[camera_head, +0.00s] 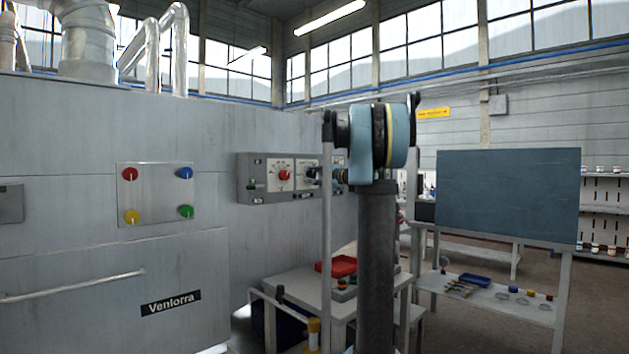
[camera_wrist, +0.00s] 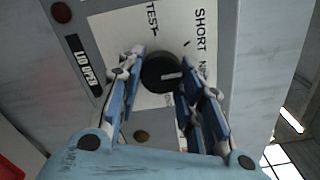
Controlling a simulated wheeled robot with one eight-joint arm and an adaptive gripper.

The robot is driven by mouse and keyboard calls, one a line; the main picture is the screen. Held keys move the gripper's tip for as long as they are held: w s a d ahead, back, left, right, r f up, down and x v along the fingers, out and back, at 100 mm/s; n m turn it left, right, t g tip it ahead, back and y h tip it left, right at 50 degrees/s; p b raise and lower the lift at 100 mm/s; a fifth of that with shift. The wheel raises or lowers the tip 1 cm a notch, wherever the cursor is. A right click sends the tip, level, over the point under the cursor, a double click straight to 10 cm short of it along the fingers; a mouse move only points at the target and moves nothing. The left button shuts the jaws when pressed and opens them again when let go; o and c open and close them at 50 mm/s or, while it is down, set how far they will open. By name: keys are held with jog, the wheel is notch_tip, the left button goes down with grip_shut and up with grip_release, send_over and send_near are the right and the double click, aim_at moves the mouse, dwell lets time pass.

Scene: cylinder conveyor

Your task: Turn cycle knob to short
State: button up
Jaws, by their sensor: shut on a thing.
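The cycle knob (camera_wrist: 160,70) is round and black, with a short white pointer mark on its right part in the wrist view. It sits on a white plate (camera_wrist: 122,38) printed TEST at the upper left and SHORT at the upper right. Another label, starting with N, is partly hidden by the right finger. The pointer does not line up with the SHORT lettering. My gripper (camera_wrist: 161,76) is shut on the knob, with one blue finger on each side.
In the head view, a red knob (camera_head: 284,175) is left of my gripper. A small table (camera_head: 300,288) with a red tray (camera_head: 338,265) stands below.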

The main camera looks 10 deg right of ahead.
jog(key=n, duration=0.5)
jog(key=shift+s, duration=0.1)
jog(key=shift+n, duration=0.4)
jog(key=o, duration=1.1)
jog(key=shift+f, duration=0.1)
jog(key=shift+c, duration=0.2)
jog(key=v, duration=1.1)
jog(key=shift+s+d, duration=0.25)
